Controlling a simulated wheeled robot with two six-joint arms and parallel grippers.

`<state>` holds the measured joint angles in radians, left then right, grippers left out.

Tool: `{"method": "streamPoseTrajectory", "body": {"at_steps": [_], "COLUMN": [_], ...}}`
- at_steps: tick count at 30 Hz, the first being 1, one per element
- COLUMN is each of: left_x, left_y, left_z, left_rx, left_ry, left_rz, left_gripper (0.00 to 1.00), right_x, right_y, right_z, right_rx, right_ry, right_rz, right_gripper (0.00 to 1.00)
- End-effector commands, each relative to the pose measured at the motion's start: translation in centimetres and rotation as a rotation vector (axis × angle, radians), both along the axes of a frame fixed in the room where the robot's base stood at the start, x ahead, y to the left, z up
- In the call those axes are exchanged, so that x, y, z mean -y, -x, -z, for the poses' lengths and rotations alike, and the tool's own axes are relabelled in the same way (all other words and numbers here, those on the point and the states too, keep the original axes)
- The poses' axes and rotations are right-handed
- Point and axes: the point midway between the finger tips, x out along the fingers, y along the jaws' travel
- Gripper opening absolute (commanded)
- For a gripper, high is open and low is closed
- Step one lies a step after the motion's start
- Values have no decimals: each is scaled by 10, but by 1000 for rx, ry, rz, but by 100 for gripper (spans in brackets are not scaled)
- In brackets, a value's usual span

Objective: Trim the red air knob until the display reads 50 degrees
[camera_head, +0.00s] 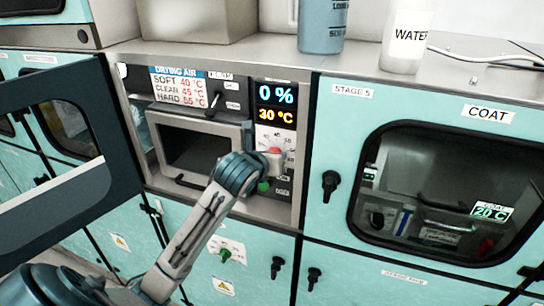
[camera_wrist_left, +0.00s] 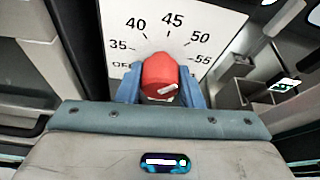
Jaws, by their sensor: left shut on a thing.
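The red air knob (camera_head: 275,151) sits on the module's panel, below the display (camera_head: 276,105), which reads 0 % and 30 °C. My left gripper (camera_head: 264,162) is at the knob. In the left wrist view its blue fingers (camera_wrist_left: 161,92) are shut on the sides of the red knob (camera_wrist_left: 160,72). A white mark shows on the knob's near face; which scale number it points to is unclear. The white dial (camera_wrist_left: 172,35) behind it carries OFF, 35, 40, 45, 50 and 55. My right gripper is not in view.
A drying air chart (camera_head: 180,86) lists SOFT 40, CLEAR 45 and HARD 55 °C. A green knob (camera_head: 263,186) sits just below the red one. An open dark door (camera_head: 75,150) stands at the left. A blue jug (camera_head: 322,28) and a WATER bottle (camera_head: 405,38) stand on top.

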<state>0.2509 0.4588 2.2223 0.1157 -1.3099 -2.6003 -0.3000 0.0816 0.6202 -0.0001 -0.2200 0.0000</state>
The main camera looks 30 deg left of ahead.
Motion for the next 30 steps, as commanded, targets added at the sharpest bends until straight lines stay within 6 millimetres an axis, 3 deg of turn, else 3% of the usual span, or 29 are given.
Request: {"method": "streamPoseTrajectory", "body": {"at_steps": [18, 19, 22, 30], "left_x": [0, 0, 0, 0], "left_y": [0, 0, 0, 0], "left_z": [2, 2, 1, 0], "left_rx": [-13, -13, -12, -10], "left_ry": [-38, -38, -38, -39], "left_rz": [0, 0, 0, -1], "left_gripper": [11, 37, 55, 55], "right_x": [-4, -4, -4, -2], "right_y": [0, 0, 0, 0], "right_z": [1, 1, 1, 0], "right_rx": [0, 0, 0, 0], "right_ry": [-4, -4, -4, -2], "right_rz": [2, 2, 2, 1], "right_gripper": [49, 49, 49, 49]}}
